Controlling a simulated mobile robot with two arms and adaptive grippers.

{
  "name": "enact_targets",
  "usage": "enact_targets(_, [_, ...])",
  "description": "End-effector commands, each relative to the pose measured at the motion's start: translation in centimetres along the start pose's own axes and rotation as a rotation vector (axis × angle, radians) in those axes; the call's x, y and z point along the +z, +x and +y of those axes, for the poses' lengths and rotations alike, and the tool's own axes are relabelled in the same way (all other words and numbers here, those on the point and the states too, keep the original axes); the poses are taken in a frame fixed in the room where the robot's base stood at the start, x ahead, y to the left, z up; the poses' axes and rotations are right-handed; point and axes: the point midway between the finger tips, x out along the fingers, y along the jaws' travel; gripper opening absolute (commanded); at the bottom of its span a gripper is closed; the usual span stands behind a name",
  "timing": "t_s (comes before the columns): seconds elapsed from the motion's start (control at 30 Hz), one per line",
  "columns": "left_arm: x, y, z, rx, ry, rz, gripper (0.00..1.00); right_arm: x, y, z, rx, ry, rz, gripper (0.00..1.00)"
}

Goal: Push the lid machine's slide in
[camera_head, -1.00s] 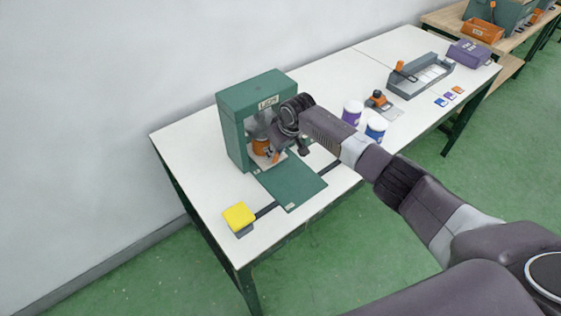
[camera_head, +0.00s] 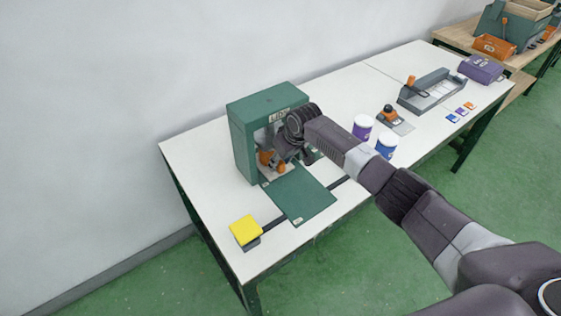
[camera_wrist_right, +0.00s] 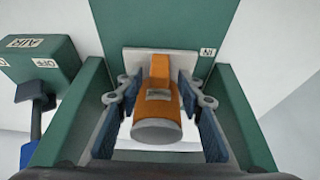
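The lid machine (camera_head: 242,140) is a green box standing on the white table. Its open front faces a green plate (camera_head: 302,199) lying on the table. My right gripper (camera_head: 272,162) reaches into the machine's front, beside orange parts partly hidden by it. My right gripper (camera_wrist_right: 158,118) is open, one finger on each side of this handle, with gaps visible. Whether the slide is in or out is hard to tell. My left gripper is out of view.
A yellow-topped block (camera_head: 245,230) sits at the table's front left. A purple pot (camera_head: 362,128) and a blue pot (camera_head: 386,146) stand right of my arm. A grey fixture (camera_head: 432,91) lies farther right. The wrist view shows a green AIR box (camera_wrist_right: 42,62).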

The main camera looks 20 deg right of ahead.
Motion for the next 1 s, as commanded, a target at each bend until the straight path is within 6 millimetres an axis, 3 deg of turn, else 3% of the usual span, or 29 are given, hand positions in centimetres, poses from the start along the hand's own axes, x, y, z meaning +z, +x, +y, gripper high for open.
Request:
enact_targets(0.27, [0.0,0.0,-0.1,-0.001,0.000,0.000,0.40,0.0,-1.2,0.1,0.000,-0.001,-0.001,0.35])
enact_targets(0.8, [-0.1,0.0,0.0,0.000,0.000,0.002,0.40,-0.1,-10.1,0.1,0.001,-0.002,0.001,0.35])
enact_targets(1.0, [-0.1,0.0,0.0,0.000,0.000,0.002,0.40,-0.1,-11.7,0.0,-0.001,-0.001,0.000,0.35])
